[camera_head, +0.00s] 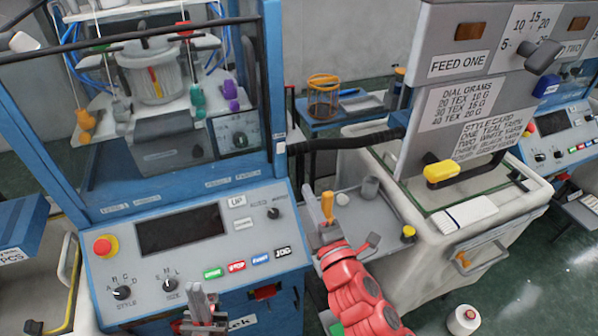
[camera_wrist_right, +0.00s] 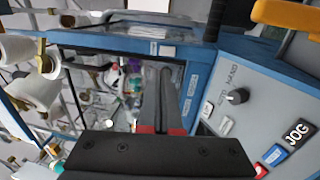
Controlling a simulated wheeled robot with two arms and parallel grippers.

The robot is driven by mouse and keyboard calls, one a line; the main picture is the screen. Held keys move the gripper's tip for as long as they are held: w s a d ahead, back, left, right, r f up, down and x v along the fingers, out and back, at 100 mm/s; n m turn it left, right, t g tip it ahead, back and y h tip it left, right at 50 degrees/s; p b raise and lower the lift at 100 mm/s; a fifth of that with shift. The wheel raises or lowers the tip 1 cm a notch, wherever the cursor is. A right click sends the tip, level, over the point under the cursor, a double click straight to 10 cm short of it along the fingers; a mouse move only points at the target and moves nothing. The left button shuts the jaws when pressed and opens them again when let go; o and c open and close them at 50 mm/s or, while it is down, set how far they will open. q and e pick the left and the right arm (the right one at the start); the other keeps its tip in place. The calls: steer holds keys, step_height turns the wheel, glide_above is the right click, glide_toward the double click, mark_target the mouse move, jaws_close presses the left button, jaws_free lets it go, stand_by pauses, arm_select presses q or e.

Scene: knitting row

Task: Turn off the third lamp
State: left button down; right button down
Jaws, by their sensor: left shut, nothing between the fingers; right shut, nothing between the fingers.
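I cannot pick out a lamp for certain in either view. The blue knitting machine's control panel (camera_head: 195,245) has a dark screen (camera_head: 180,229), a red stop knob (camera_head: 105,246), black dials and a row of coloured buttons (camera_head: 237,266). My left gripper (camera_head: 197,290) is shut and empty, low in front of the panel's lower edge. My right gripper (camera_head: 322,235) is shut and empty, right of the panel near an orange-handled item (camera_head: 327,206). In the right wrist view its closed fingers (camera_wrist_right: 165,75) point toward the machine, with the panel to their right.
A pale cabinet (camera_head: 470,250) with a grey "FEED ONE" board (camera_head: 460,120) stands at the right. A black hose (camera_head: 345,142) runs between machine and cabinet. A white cone (camera_head: 464,319) stands on the green floor.

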steer(key=b, duration=0.6)
glide_toward(284, 143)
steer(key=shift+p+x, duration=1.9)
steer(key=shift+x, duration=1.5)
steer(key=shift+w+r+p, duration=0.1)
steer(key=shift+r+p, duration=0.15)
steer(key=shift+p, duration=0.4)
steer(key=shift+f, duration=0.2)
